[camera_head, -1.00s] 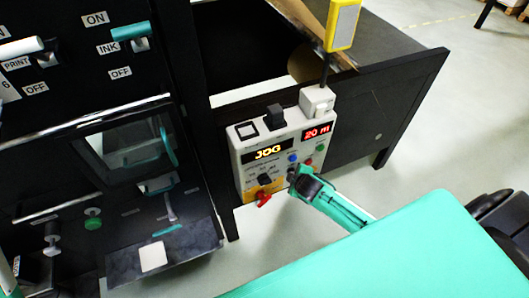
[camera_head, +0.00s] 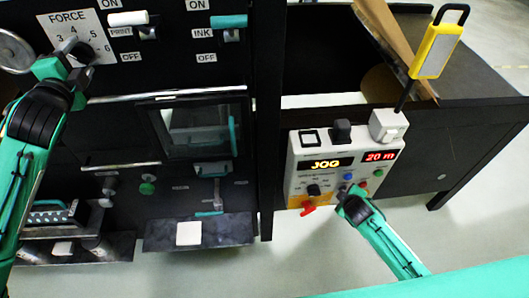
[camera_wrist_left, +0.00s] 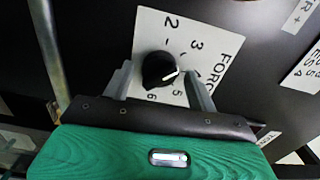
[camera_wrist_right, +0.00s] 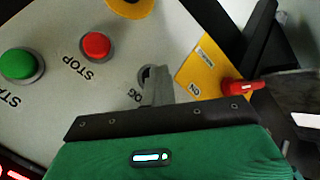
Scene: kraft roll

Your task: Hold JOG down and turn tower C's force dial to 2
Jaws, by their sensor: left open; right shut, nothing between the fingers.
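The force dial (camera_wrist_left: 160,70), a black knob on a white FORCE plate (camera_head: 78,22), sits on the black machine front at upper left in the head view. Its white pointer faces roughly the 4, which a finger hides in the left wrist view. My left gripper (camera_wrist_left: 160,84) is open, with one finger on each side of the knob; contact is unclear. My right gripper (camera_head: 345,192) is shut and empty, its tip at the JOG button (camera_wrist_right: 147,74) on the control box (camera_head: 312,183). The tip partly covers the button. The display (camera_head: 325,164) shows JOG lit. No tower letter is readable.
Green START (camera_wrist_right: 20,65) and red STOP (camera_wrist_right: 95,46) buttons lie near my right gripper. A red switch (camera_wrist_right: 240,86) is beside it. PRINT (camera_head: 128,19) and INK (camera_head: 230,21) levers stick out right of the dial. A yellow handheld unit (camera_head: 437,50) stands above the box.

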